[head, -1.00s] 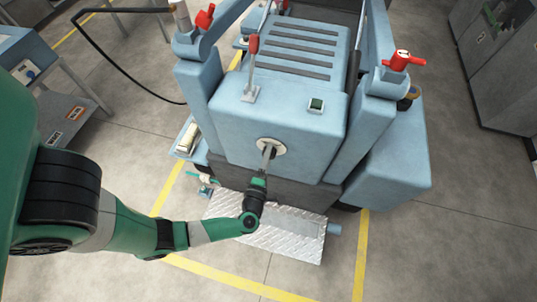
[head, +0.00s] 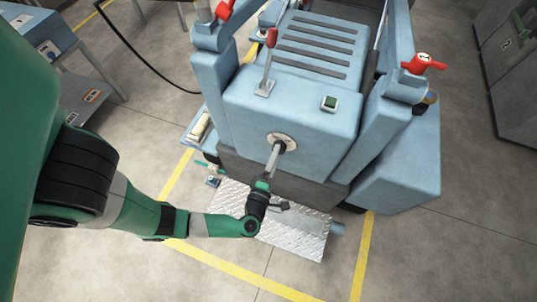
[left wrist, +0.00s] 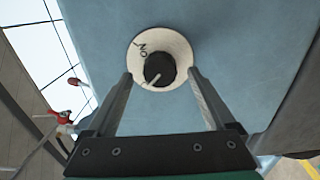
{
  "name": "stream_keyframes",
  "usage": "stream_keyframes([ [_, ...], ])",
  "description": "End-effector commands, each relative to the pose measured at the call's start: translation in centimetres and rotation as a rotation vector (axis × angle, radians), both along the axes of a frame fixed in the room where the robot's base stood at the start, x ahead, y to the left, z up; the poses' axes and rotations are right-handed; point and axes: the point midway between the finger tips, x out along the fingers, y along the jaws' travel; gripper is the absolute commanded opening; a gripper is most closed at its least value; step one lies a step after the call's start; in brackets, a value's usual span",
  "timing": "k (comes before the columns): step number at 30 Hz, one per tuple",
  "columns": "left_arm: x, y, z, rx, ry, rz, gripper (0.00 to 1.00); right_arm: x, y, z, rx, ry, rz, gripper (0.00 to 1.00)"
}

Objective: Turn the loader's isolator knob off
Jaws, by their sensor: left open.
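The isolator knob (left wrist: 160,70) is a dark round knob with a pale pointer line, on a white round dial plate (left wrist: 176,43) marked ON. The plate is on the blue front face of the loader (head: 300,115). In the head view the plate (head: 272,138) is partly covered by my gripper. My left gripper (head: 279,146) points at the dial. In the left wrist view its two fingers (left wrist: 161,74) are apart, one on each side of the knob, with visible gaps. The pointer line slants towards the lower left. My right gripper is not in view.
A red-topped lever (head: 268,62) and a green button (head: 329,103) are on top of the loader's front. A red handle (head: 424,63) is at the right. A metal tread plate (head: 300,240) lies below the dial. A cabinet (head: 512,90) stands far right.

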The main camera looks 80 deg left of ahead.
Motion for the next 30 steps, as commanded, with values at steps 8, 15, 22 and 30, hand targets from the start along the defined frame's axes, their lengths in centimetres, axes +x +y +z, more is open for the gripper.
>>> stream_keyframes([
  [8,-3.0,-4.7,0.1,0.0,-0.001,-0.009,0.88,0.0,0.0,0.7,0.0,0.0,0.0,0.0],
  [15,-4.5,-6.7,0.0,-0.002,-0.002,-0.002,0.88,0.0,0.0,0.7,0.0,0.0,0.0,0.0],
  [22,-4.8,-6.9,0.0,-0.001,-0.002,0.001,0.88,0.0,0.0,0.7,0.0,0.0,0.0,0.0],
  [30,-4.7,-6.9,0.0,-0.001,-0.002,0.001,0.88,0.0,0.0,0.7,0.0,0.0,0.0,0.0],
])
